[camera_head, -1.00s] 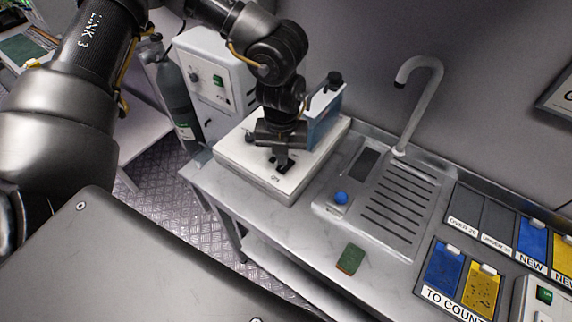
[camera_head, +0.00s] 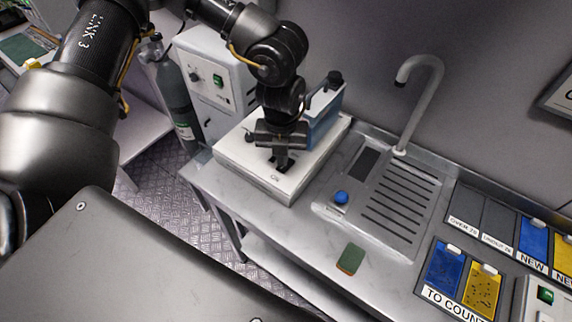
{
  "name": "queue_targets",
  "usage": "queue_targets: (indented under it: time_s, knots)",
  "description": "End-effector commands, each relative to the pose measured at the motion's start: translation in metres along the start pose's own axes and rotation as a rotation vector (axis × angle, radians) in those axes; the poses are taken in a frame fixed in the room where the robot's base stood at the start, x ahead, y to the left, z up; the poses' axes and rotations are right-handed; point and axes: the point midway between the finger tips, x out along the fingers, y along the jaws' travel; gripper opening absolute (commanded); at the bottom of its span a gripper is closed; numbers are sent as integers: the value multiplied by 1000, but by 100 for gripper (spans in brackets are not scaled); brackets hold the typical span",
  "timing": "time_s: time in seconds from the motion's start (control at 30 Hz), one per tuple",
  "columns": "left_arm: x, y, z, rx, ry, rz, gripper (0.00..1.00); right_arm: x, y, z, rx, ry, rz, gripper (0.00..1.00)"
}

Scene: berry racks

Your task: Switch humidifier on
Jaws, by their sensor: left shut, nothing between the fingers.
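My left gripper (camera_head: 281,164) points down, shut and empty, at the top of a flat white box (camera_head: 248,172) on the steel counter. Its tips are close to a small dark mark on the front of that top. I cannot tell whether they touch it. A blue and white unit with a black cap (camera_head: 326,112) stands at the back of this box, partly hidden by my gripper. A white cabinet (camera_head: 205,57) with a knob and a green switch (camera_head: 218,81) stands behind to the left. I cannot tell for certain which of these is the humidifier. My right gripper is out of view.
A sink drainer (camera_head: 404,212) with a tap (camera_head: 432,82) and a blue knob (camera_head: 341,197) is to the right. A green sponge (camera_head: 350,259) lies on the counter (camera_head: 300,250). Blue and yellow card trays stand at the far right, a gas cylinder (camera_head: 176,95) at the left.

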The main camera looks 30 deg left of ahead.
Motion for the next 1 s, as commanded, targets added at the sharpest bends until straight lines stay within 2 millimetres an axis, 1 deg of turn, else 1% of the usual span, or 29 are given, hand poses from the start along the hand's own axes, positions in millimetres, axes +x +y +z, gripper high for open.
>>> queue_targets:
  time_s: [0.33,1.0]
  knots:
    - [6,0,0,0,0,0,0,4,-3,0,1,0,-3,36]
    - [16,0,0,0,0,-1,0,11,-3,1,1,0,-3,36]
